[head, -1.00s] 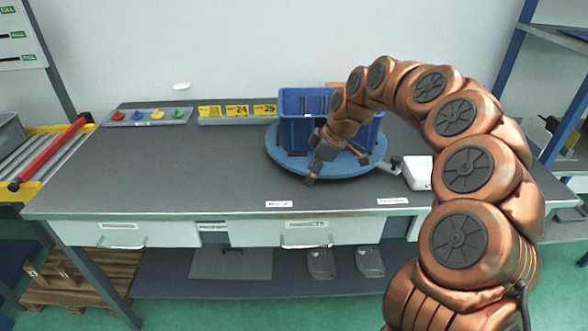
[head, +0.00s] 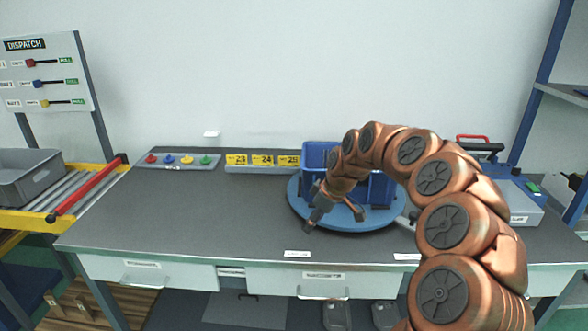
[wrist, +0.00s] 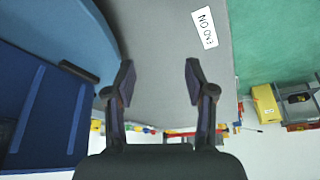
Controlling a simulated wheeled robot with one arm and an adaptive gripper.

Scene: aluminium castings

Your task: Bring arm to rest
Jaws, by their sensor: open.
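My arm, in copper-coloured segments, arches from the lower right of the head view over the workbench. My gripper (head: 335,220) points down at the front left of the blue turntable (head: 350,224). In the wrist view my gripper (wrist: 158,80) has its two dark fingers spread apart with nothing between them. A blue bin (head: 318,157) stands on the turntable, partly hidden behind my arm. The bin (wrist: 40,115) and the turntable (wrist: 75,30) also show at the left of the wrist view.
The grey workbench (head: 190,215) is clear left of the turntable. Coloured knobs (head: 178,160) and yellow number plates (head: 262,160) line its back edge. A roller conveyor (head: 80,190) with a grey crate (head: 30,180) is at left. A blue shelf frame (head: 545,90) stands at right.

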